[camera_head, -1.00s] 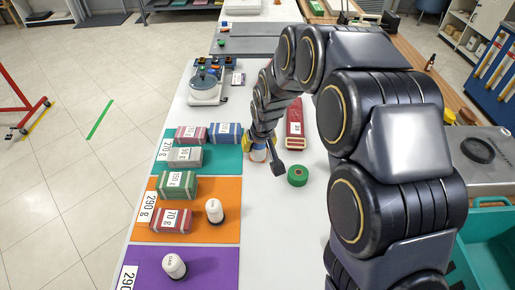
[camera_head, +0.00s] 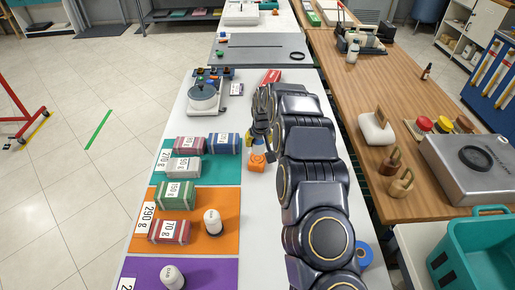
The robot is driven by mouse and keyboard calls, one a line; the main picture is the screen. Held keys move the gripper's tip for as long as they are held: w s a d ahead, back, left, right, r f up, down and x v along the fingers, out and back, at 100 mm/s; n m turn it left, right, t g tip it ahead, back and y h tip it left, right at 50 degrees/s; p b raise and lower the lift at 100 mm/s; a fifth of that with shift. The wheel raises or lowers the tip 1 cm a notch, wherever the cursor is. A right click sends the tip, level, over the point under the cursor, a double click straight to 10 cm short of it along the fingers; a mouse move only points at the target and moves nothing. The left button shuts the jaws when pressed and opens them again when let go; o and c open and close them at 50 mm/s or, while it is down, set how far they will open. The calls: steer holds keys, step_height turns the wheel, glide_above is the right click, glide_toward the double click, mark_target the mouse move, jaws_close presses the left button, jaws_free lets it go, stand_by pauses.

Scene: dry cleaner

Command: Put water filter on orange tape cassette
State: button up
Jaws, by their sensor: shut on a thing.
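The orange tape cassette (camera_head: 257,163) lies on the white table, just right of the teal mat. My gripper (camera_head: 262,132) is directly beyond it, partly hidden by my arm links. My gripper is shut on a small item with blue and yellow parts (camera_head: 259,142), which appears to be the water filter. The item shows just above and behind the cassette in the picture. I cannot tell whether it touches the cassette. Most of it and the fingertips are hidden or too small to make out.
Left are teal, orange (camera_head: 231,238) and purple mats with labelled boxes and white cylinders (camera_head: 213,222). A scale with a pot (camera_head: 203,95) stands beyond. A red item (camera_head: 271,76) lies past my gripper. A blue ring (camera_head: 365,254) is right of my arm.

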mark_target(257, 149)
steer(key=shift+w+a+f, duration=0.1)
steer(key=shift+w+f, duration=0.65)
steer(key=shift+f, duration=1.65)
steer(key=shift+f, duration=0.15)
steer(key=o, duration=1)
steer(key=shift+o, duration=0.2)
